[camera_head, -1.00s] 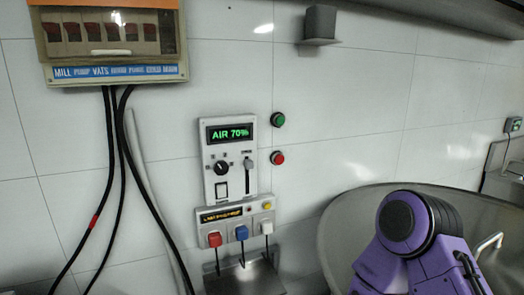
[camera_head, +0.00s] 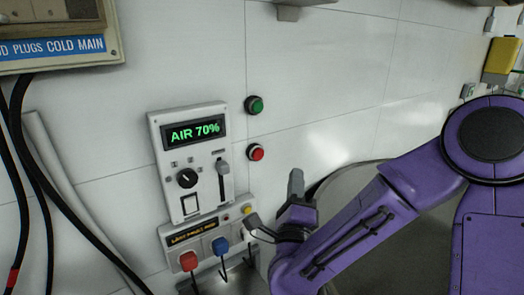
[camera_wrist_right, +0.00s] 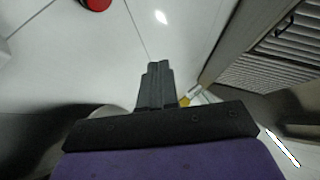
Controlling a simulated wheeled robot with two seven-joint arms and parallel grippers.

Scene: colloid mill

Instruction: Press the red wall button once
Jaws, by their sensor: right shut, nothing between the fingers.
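The red wall button (camera_head: 256,152) has a dark ring and sits on the white tiled wall, right of the control panel and below a green button (camera_head: 254,105). In the right wrist view a red round part (camera_wrist_right: 95,4) with a dark rim shows at the top edge; it looks like the same button. My right gripper (camera_head: 296,181) is below and right of the red button, apart from it. Its fingers (camera_wrist_right: 157,72) are together and hold nothing. My left gripper is not in view.
The grey control panel (camera_head: 207,130) reads AIR 70% and has a knob and a slider. Below it is a socket box (camera_head: 188,226) with red and blue plugs (camera_head: 220,246). A large metal vessel (camera_head: 350,185) stands behind my right arm. Black cables hang at the left.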

